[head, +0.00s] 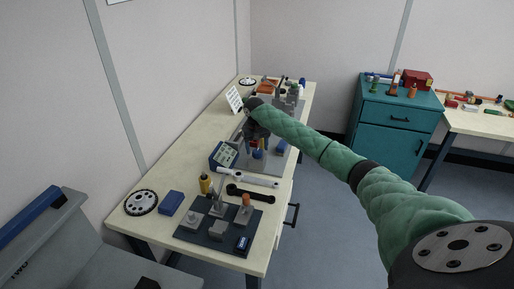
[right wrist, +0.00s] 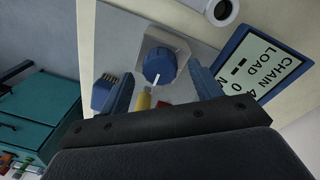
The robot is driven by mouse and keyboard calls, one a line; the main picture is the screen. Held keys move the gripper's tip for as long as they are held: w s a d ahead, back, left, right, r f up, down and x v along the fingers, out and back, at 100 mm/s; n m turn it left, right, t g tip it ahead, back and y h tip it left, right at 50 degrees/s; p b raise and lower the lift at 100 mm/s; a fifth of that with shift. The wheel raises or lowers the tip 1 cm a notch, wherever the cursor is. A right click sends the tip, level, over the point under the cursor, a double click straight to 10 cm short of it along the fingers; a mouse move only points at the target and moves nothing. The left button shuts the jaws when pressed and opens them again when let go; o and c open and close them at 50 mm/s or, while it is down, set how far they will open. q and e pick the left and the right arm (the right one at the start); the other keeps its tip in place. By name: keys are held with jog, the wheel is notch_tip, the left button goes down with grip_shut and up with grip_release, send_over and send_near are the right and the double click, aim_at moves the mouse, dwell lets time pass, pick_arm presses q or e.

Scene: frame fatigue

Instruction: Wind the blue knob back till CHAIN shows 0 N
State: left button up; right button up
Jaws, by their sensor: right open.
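The blue knob (right wrist: 165,68) sits on a light grey mount on a grey plate, with a white pointer mark on it. It also shows small under my gripper in the head view (head: 257,154). My left gripper is out of view.
The pale workbench (head: 150,222) carries a white wrench-like bar (head: 250,178), a black bar (head: 250,192), a dark fixture board (head: 212,240) and a toothed disc (head: 141,202). A teal cabinet (head: 388,135) stands to the right. A yellow object (right wrist: 143,101) lies near the fingers.

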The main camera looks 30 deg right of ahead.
jog(key=shift+f, duration=0.8)
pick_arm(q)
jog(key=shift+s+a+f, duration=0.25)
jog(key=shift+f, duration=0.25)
pick_arm(e)
jog(key=c, duration=1)
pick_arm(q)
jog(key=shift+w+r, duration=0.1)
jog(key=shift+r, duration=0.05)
pick_arm(e)
jog(key=shift+r+n+p, duration=0.1)
jog(key=shift+n+p, duration=0.3)
jog(key=shift+p, duration=0.05)
jog(key=shift+n, duration=0.4)
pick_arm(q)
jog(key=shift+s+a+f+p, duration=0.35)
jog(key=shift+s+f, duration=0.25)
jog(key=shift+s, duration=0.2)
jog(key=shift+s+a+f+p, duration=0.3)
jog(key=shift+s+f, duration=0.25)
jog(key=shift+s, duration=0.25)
pick_arm(e)
jog(key=shift+d+n, duration=0.1)
jog(key=shift+n, duration=1.3)
